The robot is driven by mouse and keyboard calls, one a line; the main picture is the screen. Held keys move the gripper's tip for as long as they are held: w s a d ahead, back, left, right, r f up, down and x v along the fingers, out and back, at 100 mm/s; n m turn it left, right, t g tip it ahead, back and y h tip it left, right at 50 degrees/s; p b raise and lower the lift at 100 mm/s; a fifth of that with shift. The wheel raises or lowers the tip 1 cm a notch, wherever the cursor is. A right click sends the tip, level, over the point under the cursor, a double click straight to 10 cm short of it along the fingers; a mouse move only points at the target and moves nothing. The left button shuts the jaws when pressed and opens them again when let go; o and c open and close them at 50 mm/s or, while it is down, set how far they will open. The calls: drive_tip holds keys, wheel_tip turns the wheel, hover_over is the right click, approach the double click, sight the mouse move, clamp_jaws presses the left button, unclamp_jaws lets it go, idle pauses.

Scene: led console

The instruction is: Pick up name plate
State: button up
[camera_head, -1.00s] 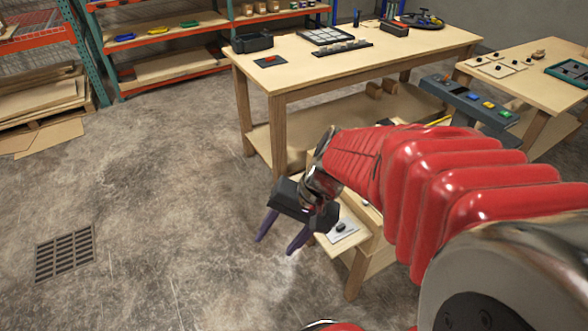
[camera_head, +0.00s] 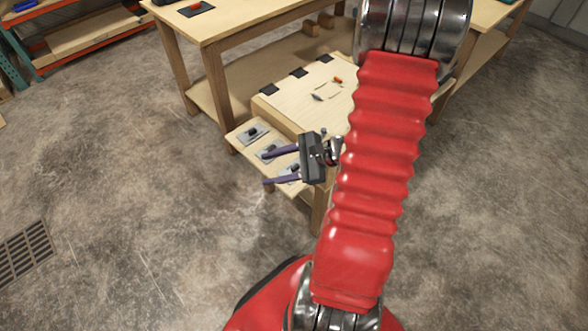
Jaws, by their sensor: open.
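Three small grey plates with dark knobs lie in a row on the low ledge (camera_head: 241,138) of a small wooden bench. The far plate (camera_head: 252,133) is in clear view. The middle plate (camera_head: 268,152) and the near plate (camera_head: 288,171) are partly covered by my gripper. I cannot read any lettering, so I cannot tell which one is the name plate. My gripper (camera_head: 267,169) is open, with its two purple fingers apart and pointing left across the ledge. It appears empty. I cannot tell its height above the plates.
The bench top (camera_head: 290,108) holds dark clips along its back edge and a few small parts, including an orange-tipped one. A larger wooden table (camera_head: 235,25) stands behind. Concrete floor is clear at left, with a floor grate (camera_head: 22,252).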

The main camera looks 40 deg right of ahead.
drive_tip(key=s+d+f+m+t+h, duration=0.2)
drive_tip(key=s+d+f+m+h, duration=0.1)
drive_tip(key=d+f+m, duration=0.3)
drive_tip(key=s+d+f+m+t+h, duration=0.2)
drive_tip(key=s+d+f+m+h, duration=0.2)
drive_tip(key=d+f+m, duration=0.2)
drive_tip(key=d+f, duration=0.2)
drive_tip(key=d, duration=0.1)
drive_tip(key=shift+d+m+t+h, duration=0.2)
drive_tip(key=shift+m+t+h, duration=0.1)
drive_tip(key=shift+m, duration=0.1)
drive_tip(key=shift+s, duration=0.1)
approach(296, 167)
drive_tip(key=shift+x, duration=1.65)
drive_tip(key=shift+d, duration=0.1)
drive_tip(key=shift+x, duration=2.65)
drive_tip(key=shift+c, duration=0.5)
